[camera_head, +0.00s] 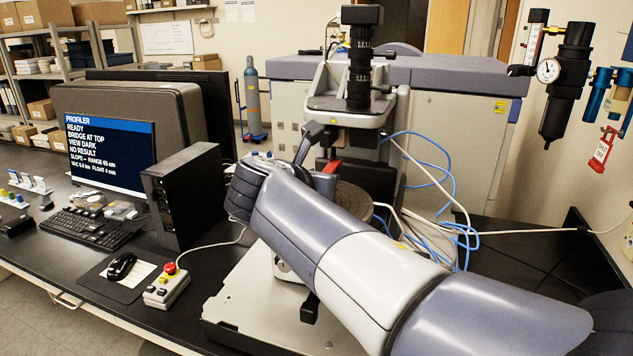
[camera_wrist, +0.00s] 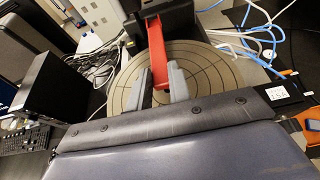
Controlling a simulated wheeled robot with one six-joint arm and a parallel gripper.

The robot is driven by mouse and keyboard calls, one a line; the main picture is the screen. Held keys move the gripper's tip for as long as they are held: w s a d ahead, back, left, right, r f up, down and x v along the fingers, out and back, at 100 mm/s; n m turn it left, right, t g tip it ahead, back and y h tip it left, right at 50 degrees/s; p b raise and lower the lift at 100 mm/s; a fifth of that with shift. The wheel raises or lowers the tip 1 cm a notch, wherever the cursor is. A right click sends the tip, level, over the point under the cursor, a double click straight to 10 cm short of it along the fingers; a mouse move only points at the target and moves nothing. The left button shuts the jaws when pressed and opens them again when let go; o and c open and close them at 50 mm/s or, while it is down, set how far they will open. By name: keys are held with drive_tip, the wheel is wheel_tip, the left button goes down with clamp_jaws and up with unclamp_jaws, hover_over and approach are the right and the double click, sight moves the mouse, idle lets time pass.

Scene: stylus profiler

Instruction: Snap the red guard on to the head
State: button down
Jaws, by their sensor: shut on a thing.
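The red guard (camera_wrist: 157,50) is a red strip held at its near end between the fingers of my gripper (camera_wrist: 161,86) in the wrist view. Its far end reaches the dark head (camera_wrist: 160,14); I cannot tell whether it is seated there. In the head view a bit of the red guard (camera_head: 331,167) shows below the profiler head (camera_head: 347,137), and my arm hides the rest and the fingertips. The round stage (camera_wrist: 196,68) with ring lines lies below the guard.
White and blue cables (camera_wrist: 262,35) lie to the right of the stage. A black computer tower (camera_head: 184,190) and a control box with a red button (camera_head: 167,284) stand to the left. The monitor (camera_head: 107,148) reads "BRIDGE AT TOP" and "VIEW DARK".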

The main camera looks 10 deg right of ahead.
sight(327, 171)
drive_tip(key=shift+r+p, duration=0.1)
drive_tip(key=shift+p, duration=0.35)
drive_tip(key=shift+w+d+p, duration=0.45)
drive_tip(key=shift+w+d, duration=0.2)
drive_tip(key=shift+w, duration=0.35)
drive_tip(key=shift+w+d+p, duration=0.45)
drive_tip(key=shift+w+d, duration=0.2)
drive_tip(key=shift+w, duration=0.35)
drive_tip(key=shift+r+p, duration=0.6)
drive_tip(key=shift+p, duration=0.3)
drive_tip(key=shift+f, duration=0.1)
drive_tip(key=c, duration=1.2)
unclamp_jaws()
drive_tip(key=shift+c, duration=0.2)
drive_tip(key=shift+c, duration=0.4)
drive_tip(key=shift+s+a, duration=0.75)
drive_tip(key=shift+s, duration=0.35)
drive_tip(key=shift+s+a, duration=0.7)
drive_tip(key=shift+s, duration=0.45)
drive_tip(key=shift+s+a, duration=0.75)
drive_tip(key=shift+s, duration=0.35)
